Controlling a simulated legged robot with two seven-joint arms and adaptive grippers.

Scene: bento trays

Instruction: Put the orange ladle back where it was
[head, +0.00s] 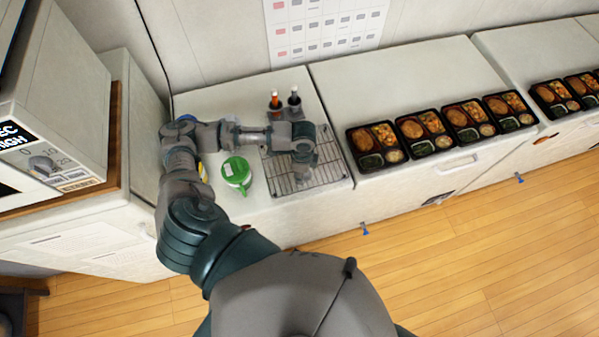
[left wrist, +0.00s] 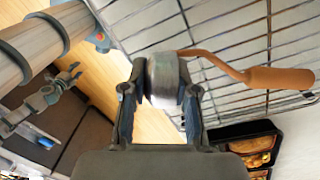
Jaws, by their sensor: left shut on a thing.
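The orange ladle (left wrist: 280,78) shows in the left wrist view, with a grey metal bowl, a thin curved stem and an orange-brown grip pointing right. My left gripper (left wrist: 160,92) is shut on the ladle at its bowl. In the head view my left gripper (head: 304,172) is over the wire rack (head: 326,172), and the ladle is hidden or too small to make out there. The rack's bars also show behind the ladle in the left wrist view (left wrist: 225,45). A small gripper, probably my right one (left wrist: 66,76), shows at the left of that view; its jaws are unclear.
Two bottles, one orange (head: 275,101) and one dark (head: 294,98), stand behind the rack. Several filled bento trays (head: 367,150) line the counter to the right. A microwave (head: 60,100) is at far left.

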